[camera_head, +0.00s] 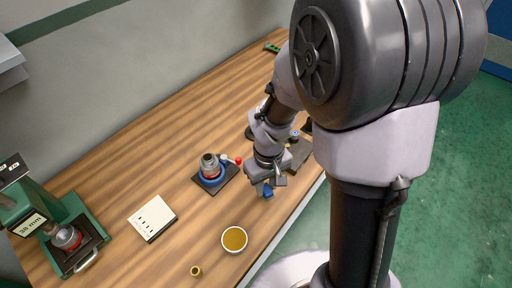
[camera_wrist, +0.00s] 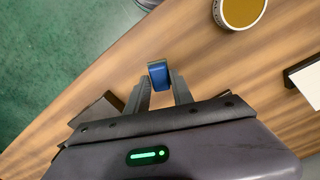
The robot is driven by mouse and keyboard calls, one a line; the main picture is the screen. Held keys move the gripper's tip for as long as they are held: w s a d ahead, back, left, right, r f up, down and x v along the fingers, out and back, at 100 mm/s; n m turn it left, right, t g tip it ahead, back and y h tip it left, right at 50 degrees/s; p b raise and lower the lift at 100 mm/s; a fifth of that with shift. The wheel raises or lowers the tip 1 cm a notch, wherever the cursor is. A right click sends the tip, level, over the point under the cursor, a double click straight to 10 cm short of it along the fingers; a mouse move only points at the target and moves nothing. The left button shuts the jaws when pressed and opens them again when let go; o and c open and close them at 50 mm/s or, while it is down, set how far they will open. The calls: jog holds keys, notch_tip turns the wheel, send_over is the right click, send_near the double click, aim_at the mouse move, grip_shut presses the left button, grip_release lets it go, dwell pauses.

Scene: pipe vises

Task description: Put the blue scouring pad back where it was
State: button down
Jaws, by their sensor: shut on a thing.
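The blue scouring pad (camera_wrist: 159,74) is a small blue block between the fingertips of my gripper (camera_wrist: 160,88) in the wrist view. My gripper is shut on it. In the head view the pad (camera_head: 268,191) shows below my gripper (camera_head: 268,183), over the front part of the wooden table (camera_head: 150,107). I cannot tell whether the pad touches the table top.
A bowl of yellow-brown liquid (camera_head: 234,239) and a small brass piece (camera_head: 196,271) stand near the front edge. Dark items are partly hidden behind my arm.

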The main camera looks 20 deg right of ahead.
jog(key=shift+w+d+f, duration=0.1)
jog(key=shift+w+d, duration=0.05)
jog(key=shift+w, duration=0.45)
jog(key=shift+w+d+f, duration=0.1)
jog(key=shift+w, duration=0.45)
jog(key=shift+f+b, duration=1.25)
jog(key=shift+f, duration=0.55)
jog(key=c, duration=1.1)
grip_release()
jog(key=shift+r, duration=0.1)
jog(key=shift+r, duration=0.1)
notch_tip(320, 180, up, 12)
jog(key=p, duration=0.6)
jog(key=s+a+r+m+t+y, duration=0.1)
jog(key=s+a+r+m+t, duration=0.1)
jog(key=s+r, duration=0.4)
jog(key=s+a+r+m+t+y, duration=0.1)
jog(key=s+r+m, duration=0.4)
jog(key=r, duration=0.5)
jog(key=s+a+t, duration=0.1)
jog(key=t, duration=0.1)
jog(key=shift+s+t+b, duration=0.3)
jog(key=shift+s+t, duration=0.1)
